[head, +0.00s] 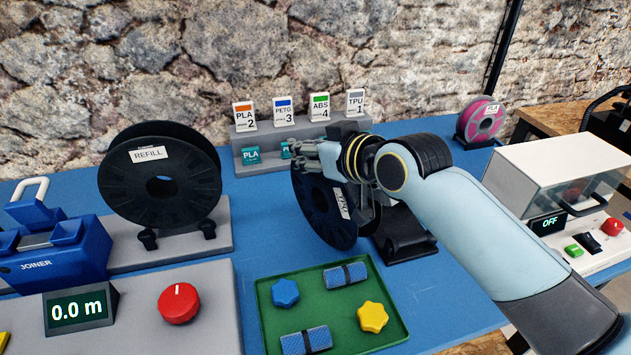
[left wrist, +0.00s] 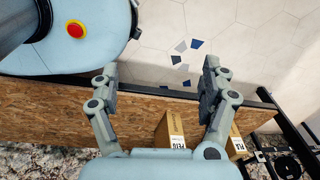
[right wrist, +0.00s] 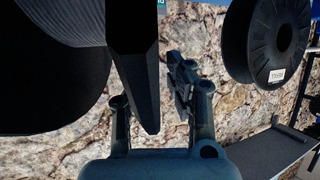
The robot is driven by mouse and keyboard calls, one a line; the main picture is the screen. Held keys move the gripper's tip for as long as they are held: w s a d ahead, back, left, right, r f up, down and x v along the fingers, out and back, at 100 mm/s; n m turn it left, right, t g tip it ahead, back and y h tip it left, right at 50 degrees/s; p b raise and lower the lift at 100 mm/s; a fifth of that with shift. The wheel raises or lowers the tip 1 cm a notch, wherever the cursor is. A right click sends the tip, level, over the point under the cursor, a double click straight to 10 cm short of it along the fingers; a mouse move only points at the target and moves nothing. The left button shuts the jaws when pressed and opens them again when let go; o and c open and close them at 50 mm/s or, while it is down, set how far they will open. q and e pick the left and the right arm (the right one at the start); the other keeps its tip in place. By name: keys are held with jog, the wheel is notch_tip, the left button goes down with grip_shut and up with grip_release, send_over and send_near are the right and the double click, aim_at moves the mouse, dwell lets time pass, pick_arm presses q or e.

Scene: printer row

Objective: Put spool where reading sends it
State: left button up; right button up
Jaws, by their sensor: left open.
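A black spool (head: 318,213) with a white label stands in the middle of the table, partly hidden by my right arm. My right gripper (head: 306,153) is at its upper part. In the right wrist view a dark rim (right wrist: 132,70) crosses in front of the fingers (right wrist: 150,100); whether they grip it is unclear. A black spool labelled REFILL (head: 150,200) stands on a grey stand at the left. A display (head: 78,308) reads 0.0 m. My left gripper (left wrist: 160,95) is open and empty, above the bench edge and floor.
A pink spool (head: 487,122) stands back right, near a white machine (head: 520,165) reading OFF. A blue joiner (head: 70,250), red knob (head: 178,303) and green tray (head: 268,300) occupy the front.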

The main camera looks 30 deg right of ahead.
jog(key=shift+w+f, duration=0.3)
jog(key=shift+w, duration=0.3)
jog(key=shift+s, duration=0.1)
grip_shut()
pick_arm(q)
jog(key=shift+s+f, duration=0.1)
jog(key=shift+s, duration=0.5)
jog(key=shift+w, duration=0.2)
pick_arm(e)
jog(key=shift+r, duration=0.2)
pick_arm(q)
notch_tip(320, 180, up, 2)
jog(key=shift+w+r+p, duration=0.1)
jog(key=shift+r+p, duration=0.15)
jog(key=shift+p, duration=0.95)
pick_arm(e)
jog(key=s+d+r, duration=0.6)
jog(key=s+r, duration=0.3)
jog(key=r, duration=0.2)
jog(key=shift+s, duration=0.3)
